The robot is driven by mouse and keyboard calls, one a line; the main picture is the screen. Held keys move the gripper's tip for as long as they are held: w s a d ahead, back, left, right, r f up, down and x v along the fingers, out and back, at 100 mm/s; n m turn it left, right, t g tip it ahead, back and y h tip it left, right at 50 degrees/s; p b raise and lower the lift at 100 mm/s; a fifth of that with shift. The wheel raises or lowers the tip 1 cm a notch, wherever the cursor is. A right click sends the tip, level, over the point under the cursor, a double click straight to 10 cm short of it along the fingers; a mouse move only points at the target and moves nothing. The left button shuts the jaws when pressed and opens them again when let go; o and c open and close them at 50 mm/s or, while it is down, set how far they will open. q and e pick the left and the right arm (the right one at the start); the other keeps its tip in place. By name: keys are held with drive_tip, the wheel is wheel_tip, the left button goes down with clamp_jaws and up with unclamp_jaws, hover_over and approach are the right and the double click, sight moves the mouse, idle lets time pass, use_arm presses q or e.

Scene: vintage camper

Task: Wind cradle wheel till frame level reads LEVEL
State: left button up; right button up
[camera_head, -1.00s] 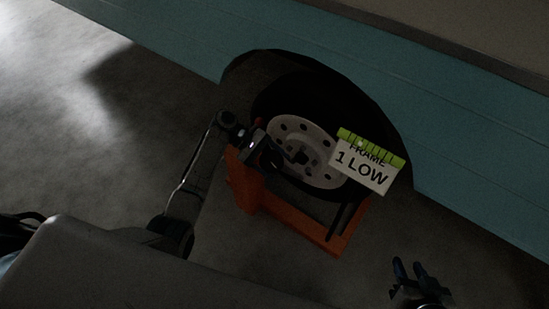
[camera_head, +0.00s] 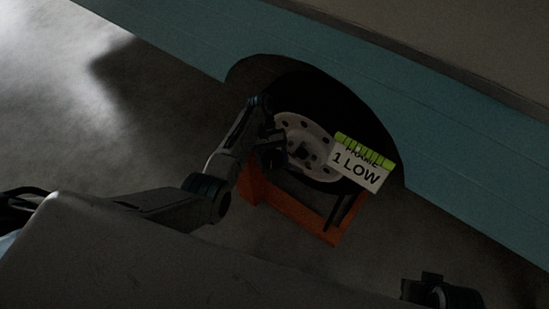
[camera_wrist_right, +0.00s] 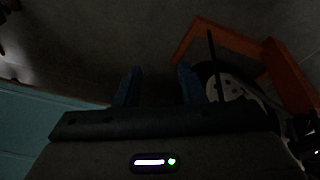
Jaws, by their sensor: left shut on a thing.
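The orange cradle (camera_head: 295,215) stands on the floor under a black tyre with a pale, holed hub (camera_head: 310,135). My left gripper (camera_head: 274,152) is at the hub's left edge, above the cradle's left end. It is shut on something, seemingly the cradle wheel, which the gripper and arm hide. My right gripper (camera_wrist_right: 160,75) is open and empty in the right wrist view, its fingers apart.
The camper's teal side (camera_head: 460,150) runs diagonally above and right of the wheel arch. Bare grey floor (camera_head: 130,110) lies left of the cradle. The right wrist view also shows the orange cradle (camera_wrist_right: 285,70) on its right and teal panelling at lower left.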

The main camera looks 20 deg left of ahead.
use_arm(q)
drive_tip(key=m+y+p, duration=0.3)
drive_tip(key=y+p, duration=0.1)
drive_tip(key=shift+s+a+r+m+y, duration=0.1)
drive_tip(key=shift+s+a+m+y, duration=0.1)
drive_tip(key=shift+m+y, duration=0.15)
drive_tip(key=m+y+p, duration=0.1)
drive_tip(key=m+t+y+p, duration=0.1)
drive_tip(key=m+y+p, duration=0.1)
drive_tip(key=m+t+y+p, duration=0.1)
drive_tip(key=y, duration=0.1)
drive_tip(key=shift+w+a+m+p, duration=0.15)
drive_tip(key=shift+a+m+p, duration=0.1)
drive_tip(key=shift+a+p, duration=0.05)
drive_tip(key=shift+f+m+t+y, duration=0.25)
drive_tip(key=shift+m+t, duration=0.05)
use_arm(e)
drive_tip(key=s+d+f+g, duration=0.1)
drive_tip(key=s+f, duration=0.2)
drive_tip(key=f, duration=1.1)
drive_tip(key=s+d+f, duration=0.1)
drive_tip(key=s+f, duration=0.3)
drive_tip(key=f, duration=1)
drive_tip(key=shift+d+f+m+g, duration=0.15)
drive_tip(key=shift+d+m+g, duration=0.15)
drive_tip(key=shift+d+g, duration=0.1)
